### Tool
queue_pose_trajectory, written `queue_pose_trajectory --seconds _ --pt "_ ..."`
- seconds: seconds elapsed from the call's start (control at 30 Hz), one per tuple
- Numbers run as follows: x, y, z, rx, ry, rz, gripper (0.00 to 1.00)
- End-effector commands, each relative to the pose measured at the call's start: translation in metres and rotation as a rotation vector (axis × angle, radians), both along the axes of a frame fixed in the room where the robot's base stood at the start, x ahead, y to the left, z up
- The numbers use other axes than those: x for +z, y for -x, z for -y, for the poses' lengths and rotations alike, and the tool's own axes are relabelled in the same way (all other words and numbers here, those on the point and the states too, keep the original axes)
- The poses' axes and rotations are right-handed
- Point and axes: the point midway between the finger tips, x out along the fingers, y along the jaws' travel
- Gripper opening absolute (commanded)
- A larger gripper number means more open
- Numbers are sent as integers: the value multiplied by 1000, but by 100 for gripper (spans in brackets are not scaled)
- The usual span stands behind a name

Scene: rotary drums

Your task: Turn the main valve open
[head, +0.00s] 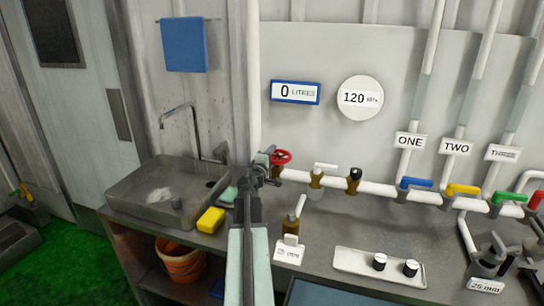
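A red handwheel valve (281,157) sits at the left end of the white horizontal pipe; it looks like the main valve, though no label on it is readable. My arm rises from the bottom middle of the head view. My gripper (262,168) is just left of and below the red wheel, close to it. I cannot tell whether it touches the wheel, and its fingers are too small and dark to show open or shut. The gripper partly covers the valve body and the pipe behind it.
Right along the pipe (379,188) are brass fittings and blue (416,183), yellow (462,190), green (508,197) and red levers. A sink (160,190) and yellow sponge (210,220) are left.

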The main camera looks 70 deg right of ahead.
Motion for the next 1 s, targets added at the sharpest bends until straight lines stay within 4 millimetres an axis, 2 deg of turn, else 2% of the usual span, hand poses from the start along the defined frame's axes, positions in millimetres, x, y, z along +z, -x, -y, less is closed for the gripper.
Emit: queue_pose_trajectory --seconds 0.1,0.23,0.67,1.0 --pt "0 0 -1 0 0 0 35" --pt "0 0 -1 0 0 0 0" --pt "0 2 -3 54 0 1 0" --pt "0 3 -9 298 0 1 0"
